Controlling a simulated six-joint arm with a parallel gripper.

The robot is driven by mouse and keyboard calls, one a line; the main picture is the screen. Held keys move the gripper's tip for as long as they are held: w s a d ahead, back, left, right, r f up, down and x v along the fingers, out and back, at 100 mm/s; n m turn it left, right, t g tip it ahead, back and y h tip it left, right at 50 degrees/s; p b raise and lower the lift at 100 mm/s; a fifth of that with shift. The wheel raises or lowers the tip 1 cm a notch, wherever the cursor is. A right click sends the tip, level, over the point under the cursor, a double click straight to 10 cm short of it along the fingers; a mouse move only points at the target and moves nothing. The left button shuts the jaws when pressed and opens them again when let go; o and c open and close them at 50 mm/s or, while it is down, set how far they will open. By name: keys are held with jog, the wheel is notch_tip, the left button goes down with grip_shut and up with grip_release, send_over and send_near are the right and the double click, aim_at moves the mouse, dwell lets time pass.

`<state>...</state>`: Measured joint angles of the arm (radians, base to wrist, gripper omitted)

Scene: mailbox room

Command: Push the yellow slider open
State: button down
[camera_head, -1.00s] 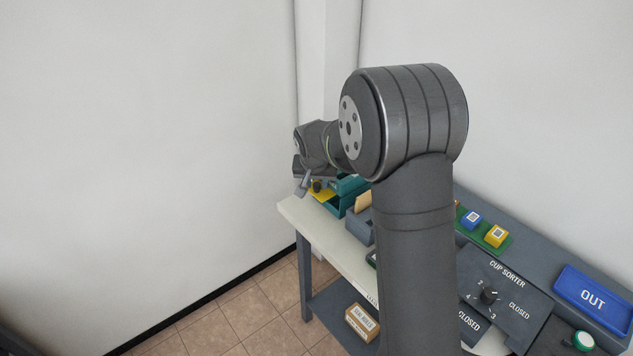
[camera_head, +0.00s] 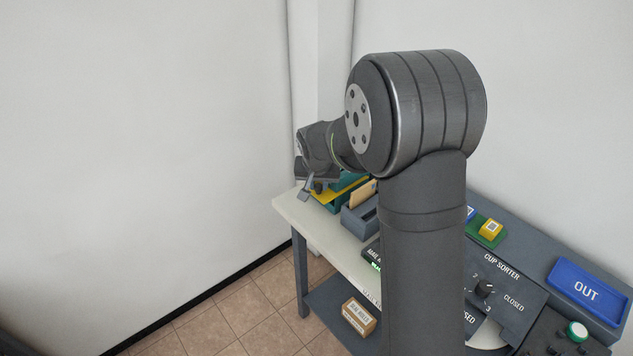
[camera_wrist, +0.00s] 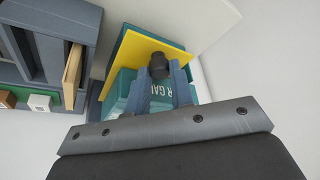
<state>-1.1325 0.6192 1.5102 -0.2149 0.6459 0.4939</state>
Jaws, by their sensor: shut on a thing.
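The yellow slider (camera_wrist: 140,48) is a flat yellow plate with a black knob (camera_wrist: 158,66), on a teal box (camera_wrist: 124,88) with partly hidden white lettering. In the wrist view my gripper (camera_wrist: 160,80) has its two grey fingers on either side of the knob, shut on it. In the head view the slider (camera_head: 343,188) shows as a yellow strip over the teal box (camera_head: 333,207), at the table's far left end. My gripper (camera_head: 311,189) is at the strip's left end there. My wrist hides part of the slider and box.
A grey rack (camera_head: 357,222) holding a tan upright piece (camera_head: 363,194) stands close beside the teal box. A blue OUT tray (camera_head: 588,292) and the cup sorter panel (camera_head: 510,285) are farther right. A white wall is close behind the box. A cardboard box (camera_head: 358,316) is on the lower shelf.

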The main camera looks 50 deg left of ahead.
jog(key=c, duration=1.5)
grip_release()
jog(key=shift+d, duration=0.2)
jog(key=shift+c, duration=0.2)
jog(key=v, duration=1.7)
jog(key=shift+r, duration=0.25)
jog(key=x, duration=1.7)
jog(key=shift+a+f, duration=0.1)
jog(key=shift+f, duration=0.15)
